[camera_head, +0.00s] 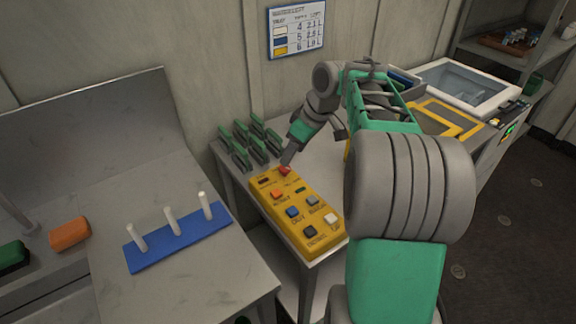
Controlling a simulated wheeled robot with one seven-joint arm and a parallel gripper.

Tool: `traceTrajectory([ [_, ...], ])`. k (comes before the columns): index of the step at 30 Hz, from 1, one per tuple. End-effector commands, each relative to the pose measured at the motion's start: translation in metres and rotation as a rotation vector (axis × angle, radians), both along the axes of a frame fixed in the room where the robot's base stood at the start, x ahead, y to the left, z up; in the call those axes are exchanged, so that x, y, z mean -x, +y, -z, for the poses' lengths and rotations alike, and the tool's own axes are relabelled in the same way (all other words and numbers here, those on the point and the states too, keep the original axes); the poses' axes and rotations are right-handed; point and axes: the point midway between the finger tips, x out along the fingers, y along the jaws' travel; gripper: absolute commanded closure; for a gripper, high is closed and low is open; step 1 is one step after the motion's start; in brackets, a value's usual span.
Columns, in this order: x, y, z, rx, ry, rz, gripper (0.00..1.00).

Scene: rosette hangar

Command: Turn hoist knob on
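A yellow control box (300,237) lies on the grey table, with several coloured buttons and small dark labels too small to read surely. A red knob or button (285,171) sits at its far end. An orange button (277,195), a blue one (292,212) and a white one (331,218) are nearer. I cannot tell which control is the hoist knob. My gripper (288,160) points down right at the red one, its tips just above or touching it. The fingers are too small to show whether they are open or shut.
Green upright racks (250,143) stand just left of my gripper. A blue base with white pegs (178,236) and an orange block (69,234) are on the left. A yellow frame (440,118) and a white-rimmed basin (468,85) lie to the right, beyond my arm.

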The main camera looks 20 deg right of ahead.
Motion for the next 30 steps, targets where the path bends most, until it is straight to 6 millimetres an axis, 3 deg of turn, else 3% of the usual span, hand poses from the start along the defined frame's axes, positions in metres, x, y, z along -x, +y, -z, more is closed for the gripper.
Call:
traceTrajectory([
  [3, -0.007, -0.010, 0.006, 0.002, -0.010, -0.031, 0.46],
  [15, -0.028, 0.006, 0.066, 0.002, -0.010, -0.031, 0.46],
  [25, -0.030, 0.007, 0.072, 0.003, -0.012, -0.031, 0.47],
  [30, -0.030, 0.007, 0.072, 0.003, -0.012, -0.031, 0.61],
])
